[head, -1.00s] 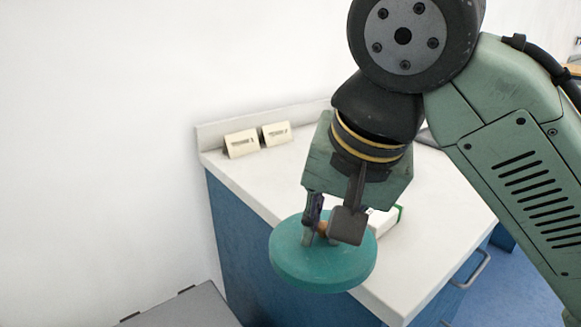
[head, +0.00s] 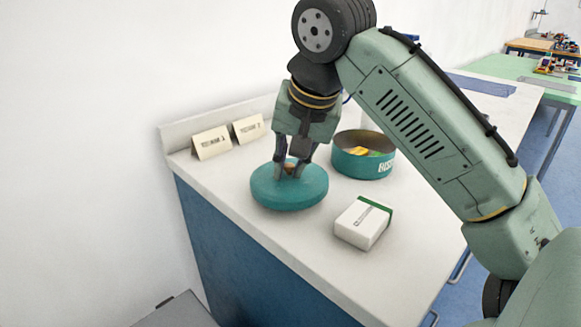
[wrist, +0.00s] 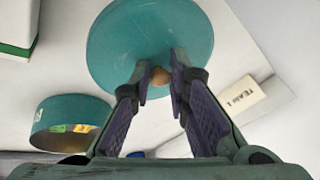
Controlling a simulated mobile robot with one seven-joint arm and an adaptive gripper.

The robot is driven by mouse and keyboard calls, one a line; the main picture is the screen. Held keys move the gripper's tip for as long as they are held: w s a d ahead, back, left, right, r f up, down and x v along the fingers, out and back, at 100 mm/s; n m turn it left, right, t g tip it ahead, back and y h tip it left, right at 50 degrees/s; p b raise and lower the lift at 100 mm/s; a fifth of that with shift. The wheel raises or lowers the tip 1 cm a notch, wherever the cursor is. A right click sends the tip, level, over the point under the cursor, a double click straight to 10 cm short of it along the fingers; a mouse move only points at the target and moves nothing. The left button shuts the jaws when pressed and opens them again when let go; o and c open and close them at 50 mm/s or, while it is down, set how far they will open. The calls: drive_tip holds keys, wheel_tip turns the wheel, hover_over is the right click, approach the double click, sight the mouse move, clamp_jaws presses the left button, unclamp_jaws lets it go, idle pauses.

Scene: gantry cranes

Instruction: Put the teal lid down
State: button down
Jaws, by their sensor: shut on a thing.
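The teal lid (head: 289,192) is a round disc with a small wooden knob on top. My gripper (head: 290,170) is above it, shut on the knob. In the head view the lid is over the white counter near its front left edge, roughly level; I cannot tell whether it touches the surface. In the wrist view the lid (wrist: 150,40) fills the top middle, and my fingertips (wrist: 158,78) close on the knob from both sides. A teal round tin (head: 363,163), open with yellow and orange items inside, stands to the right of the lid, apart from it.
A white and green box (head: 362,222) lies on the counter (head: 290,240), right and in front of the lid. Two folded cards (head: 211,143) stand at the back left. The counter between the cards and lid is bare. A green table (head: 535,75) is farther back.

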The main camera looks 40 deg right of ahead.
sight(291, 173)
drive_tip(key=shift+w+d, duration=0.45)
drive_tip(key=shift+w, duration=0.15)
drive_tip(key=shift+w+d, duration=0.4)
wheel_tip(291, 173, down, 3)
drive_tip(key=shift+r+p, duration=0.1)
drive_tip(key=shift+p, duration=0.25)
drive_tip(key=shift+f, duration=0.5)
drive_tip(key=c, duration=1.5)
unclamp_jaws()
drive_tip(key=shift+c, duration=0.2)
drive_tip(key=v, duration=1.2)
drive_tip(key=shift+b, duration=0.3)
